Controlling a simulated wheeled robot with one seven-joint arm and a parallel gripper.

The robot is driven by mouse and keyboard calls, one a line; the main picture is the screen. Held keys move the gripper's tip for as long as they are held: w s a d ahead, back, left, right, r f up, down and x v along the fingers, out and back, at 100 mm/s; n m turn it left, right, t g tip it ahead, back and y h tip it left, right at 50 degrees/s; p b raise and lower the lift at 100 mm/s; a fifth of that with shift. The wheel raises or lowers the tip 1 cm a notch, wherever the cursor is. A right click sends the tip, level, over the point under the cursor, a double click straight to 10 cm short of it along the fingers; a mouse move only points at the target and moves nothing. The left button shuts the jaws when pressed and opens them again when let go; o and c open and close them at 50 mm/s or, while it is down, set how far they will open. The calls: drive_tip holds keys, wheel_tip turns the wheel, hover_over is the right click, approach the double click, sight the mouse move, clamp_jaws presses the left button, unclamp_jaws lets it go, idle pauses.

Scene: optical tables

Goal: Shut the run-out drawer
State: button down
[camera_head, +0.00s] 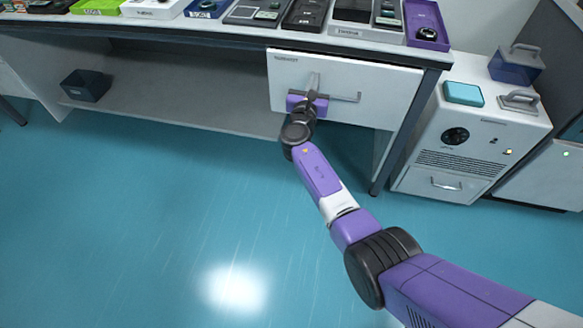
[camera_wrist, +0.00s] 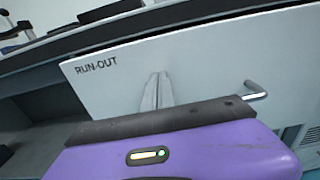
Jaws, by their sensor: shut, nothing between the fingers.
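The run-out drawer (camera_head: 345,72) has a white front under the right end of the long table. In the wrist view its front (camera_wrist: 210,62) carries the label "RUN-OUT". A dark gap shows along its top edge; I cannot tell how far out it stands. Its metal bar handle (camera_head: 345,97) runs across the front, and its right end (camera_wrist: 256,91) shows beyond my gripper. My gripper (camera_head: 315,77) is shut and empty, its fingertips (camera_wrist: 159,75) at the drawer front, left of its middle. Contact is not clear. My gripper's body hides part of the handle.
Boxes and devices line the table top (camera_head: 225,30). A dark bin (camera_head: 86,85) sits on the low shelf (camera_head: 180,108). A white cabinet (camera_head: 475,125) stands right of the table leg (camera_head: 400,150). The blue floor (camera_head: 150,210) in front is clear.

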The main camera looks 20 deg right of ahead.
drive_tip(key=shift+r+b+x, duration=0.1)
drive_tip(key=shift+b+x, duration=0.35)
drive_tip(key=shift+x, duration=0.5)
drive_tip(key=shift+r+b+x, duration=0.15)
drive_tip(key=shift+b+x, duration=0.3)
drive_tip(key=shift+x, duration=0.5)
